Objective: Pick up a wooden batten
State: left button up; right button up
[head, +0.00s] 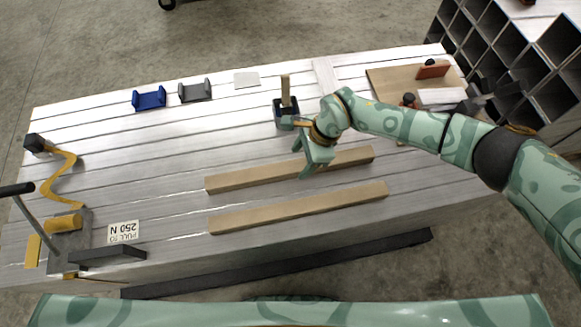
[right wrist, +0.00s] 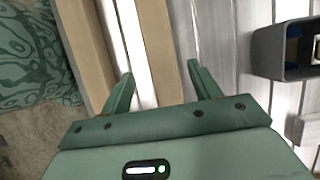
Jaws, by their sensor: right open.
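Two long tan wooden battens lie roughly parallel on the slatted aluminium deck. The far batten (head: 235,180) runs under my right gripper, and the near batten (head: 300,207) lies closer to the deck's front edge. My right gripper (head: 303,161) is open and empty, over the middle of the far batten, which it partly hides. In the right wrist view the fingers (right wrist: 160,70) point along the view with the far batten (right wrist: 155,35) showing between them. The near batten (right wrist: 87,50) lies to their left. How high the fingers are above the wood is unclear. My left gripper is not in view.
Blue (head: 149,98) and grey (head: 195,91) brackets sit at the back. A yellow strap and lever (head: 62,222) are at left, a wooden board (head: 390,82) at right. A black bar (head: 290,265) lies in front.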

aim_at(292, 166)
jog(key=b+x, duration=0.1)
jog(key=x, duration=0.1)
jog(key=b+x, duration=0.1)
jog(key=x, duration=0.2)
jog(key=shift+a+r+b, duration=0.1)
jog(key=shift+a+b, duration=0.2)
jog(key=shift+a+f, duration=0.1)
jog(key=shift+f, duration=0.2)
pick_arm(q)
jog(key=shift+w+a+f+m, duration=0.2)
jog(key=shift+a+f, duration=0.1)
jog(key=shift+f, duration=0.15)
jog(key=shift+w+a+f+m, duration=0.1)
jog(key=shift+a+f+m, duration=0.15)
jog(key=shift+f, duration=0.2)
pick_arm(e)
jog(key=shift+w+r, duration=0.1)
jog(key=shift+r, duration=0.05)
jog(key=c, duration=1.3)
jog(key=shift+r, duration=0.1)
